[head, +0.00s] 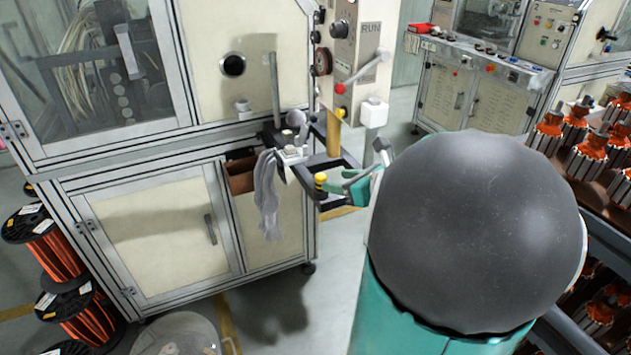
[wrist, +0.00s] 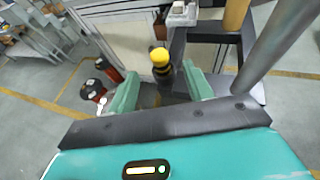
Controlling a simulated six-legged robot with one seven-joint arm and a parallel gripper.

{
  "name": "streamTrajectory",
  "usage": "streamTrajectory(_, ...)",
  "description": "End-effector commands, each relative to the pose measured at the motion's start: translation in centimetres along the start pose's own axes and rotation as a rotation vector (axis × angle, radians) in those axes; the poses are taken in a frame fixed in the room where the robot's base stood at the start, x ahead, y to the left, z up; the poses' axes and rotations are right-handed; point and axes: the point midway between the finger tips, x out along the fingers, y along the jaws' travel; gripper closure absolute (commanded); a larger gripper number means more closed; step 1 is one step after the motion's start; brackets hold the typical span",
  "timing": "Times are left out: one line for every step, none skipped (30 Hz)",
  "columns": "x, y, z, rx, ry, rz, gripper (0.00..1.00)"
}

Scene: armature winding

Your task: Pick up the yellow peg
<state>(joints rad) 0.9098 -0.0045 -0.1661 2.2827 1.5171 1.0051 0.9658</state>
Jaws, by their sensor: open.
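The yellow peg (wrist: 160,57) has a rounded yellow top and a darker lower part. In the wrist view it stands beyond and between the two fingers of my gripper (wrist: 161,84). The fingers are apart, with nothing held between them. In the head view the peg (head: 320,180) is at the front edge of the machine's dark shelf, just left of my green gripper (head: 338,187). The peg's lower end is hard to make out. I cannot tell from these views how far the fingers are from it in depth.
A yellow post (head: 333,132) and a grey upright bar (head: 275,90) stand by the shelf. Copper wire spools (head: 55,248) stand on the floor at left. Orange-topped armatures (head: 586,150) fill racks at right.

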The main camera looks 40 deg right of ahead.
Motion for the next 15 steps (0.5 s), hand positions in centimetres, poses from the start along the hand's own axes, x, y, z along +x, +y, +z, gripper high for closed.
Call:
streamTrajectory(0.9, 0.0, -0.1, 0.001, 0.001, 0.003, 0.49)
streamTrajectory(1.2, 0.0, 0.0, 0.0, 0.001, 0.003, 0.49)
streamTrajectory(1.6, 0.0, 0.0, 0.0, 0.001, 0.002, 0.49)
streamTrajectory(1.9, -0.1, 0.0, 0.0, 0.0, 0.002, 0.49)
streamTrajectory(2.1, -0.1, 0.0, 0.0, 0.0, 0.002, 0.49)
streamTrajectory(2.3, -0.1, 0.0, -0.001, 0.001, 0.002, 0.49)
streamTrajectory(2.5, -0.1, 0.0, -0.001, 0.001, 0.002, 0.49)
streamTrajectory(2.8, -0.1, -0.1, -0.002, 0.002, 0.002, 0.49)
streamTrajectory(3.3, -0.2, -0.2, -0.001, 0.001, 0.002, 0.49)
streamTrajectory(3.7, -0.2, -0.3, 0.0, 0.002, 0.003, 0.49)
streamTrajectory(4.2, -0.1, -0.4, 0.001, 0.002, 0.004, 0.49)
streamTrajectory(4.9, -0.2, -0.5, 0.0, 0.002, 0.003, 0.49)
streamTrajectory(5.3, -0.2, -0.6, 0.0, 0.002, 0.003, 0.49)
streamTrajectory(5.8, -0.2, -0.6, -0.001, 0.002, 0.004, 0.49)
streamTrajectory(6.4, -0.2, -0.5, -0.001, 0.001, 0.003, 0.49)
